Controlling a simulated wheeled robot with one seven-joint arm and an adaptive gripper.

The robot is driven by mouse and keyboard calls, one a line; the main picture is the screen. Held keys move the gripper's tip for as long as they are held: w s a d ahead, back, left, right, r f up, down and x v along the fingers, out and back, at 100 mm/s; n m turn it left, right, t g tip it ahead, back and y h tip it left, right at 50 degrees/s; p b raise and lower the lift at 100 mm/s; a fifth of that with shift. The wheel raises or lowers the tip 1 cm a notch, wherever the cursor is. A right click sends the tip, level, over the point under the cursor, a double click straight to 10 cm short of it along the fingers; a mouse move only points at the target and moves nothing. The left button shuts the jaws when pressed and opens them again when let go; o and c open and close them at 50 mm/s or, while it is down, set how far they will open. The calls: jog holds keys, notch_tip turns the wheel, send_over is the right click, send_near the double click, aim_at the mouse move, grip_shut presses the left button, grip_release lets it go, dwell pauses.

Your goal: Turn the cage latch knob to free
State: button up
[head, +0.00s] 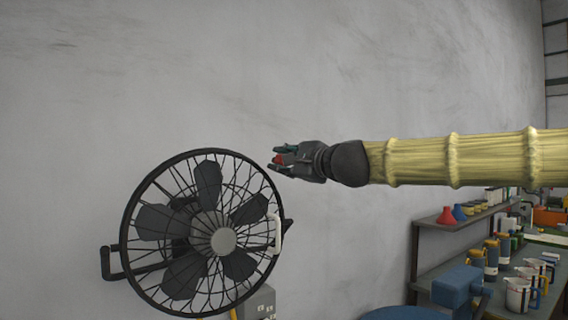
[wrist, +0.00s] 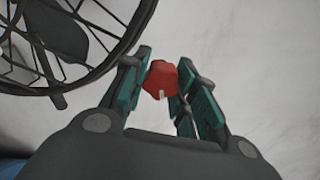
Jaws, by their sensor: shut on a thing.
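The cage latch knob (wrist: 160,79) is a red, faceted knob with a small pale mark on its near edge. In the head view the red knob (head: 279,159) shows between the fingers, just off the upper right of the fan cage (head: 124,240). My gripper (wrist: 158,82) has dark fingers with green pads, one on each side of the knob, and is shut on it. In the head view my gripper (head: 280,160) reaches in from the right. The knob's mounting is hidden. The black cage rim (wrist: 112,62) passes close beside the left finger in the wrist view.
A white handle (head: 276,233) sits at the cage's right side. A grey box with sockets (head: 258,303) is below it. Shelves (head: 425,222) with funnels and jugs, and a blue vise-like tool (head: 460,285), stand at lower right. The grey wall (head: 200,80) above is bare.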

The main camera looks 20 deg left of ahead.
dwell(0.3)
jog(key=o, duration=1.1)
jog(key=shift+d, duration=0.1)
jog(key=v, duration=1.2)
jog(key=shift+f, duration=0.1)
